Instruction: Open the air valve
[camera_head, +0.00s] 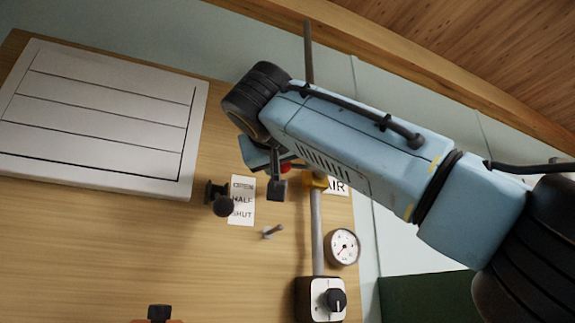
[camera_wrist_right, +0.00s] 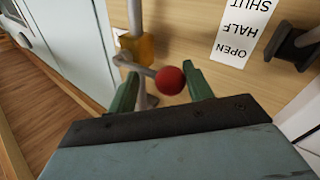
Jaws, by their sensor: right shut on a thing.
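The air valve has a yellow body (camera_head: 317,182) on a grey vertical pipe, and it also shows in the wrist view (camera_wrist_right: 139,48). Its short lever ends in a red ball (camera_wrist_right: 170,80), partly visible in the head view (camera_head: 286,167). The lever sticks out sideways from the pipe, toward the label side. My right gripper (camera_wrist_right: 163,88) has its green fingers on either side of the ball and is shut on it. The label (camera_head: 241,200) reads OPEN, HALF, SHUT; in the wrist view (camera_wrist_right: 243,32) OPEN is its nearest word.
A pressure gauge (camera_head: 344,247) and a box with a black knob (camera_head: 322,300) sit low by the pipe. A black spool-like knob (camera_head: 220,198) and a small peg (camera_head: 272,232) stick out of the wooden board. A white slatted panel (camera_head: 100,115) is at left.

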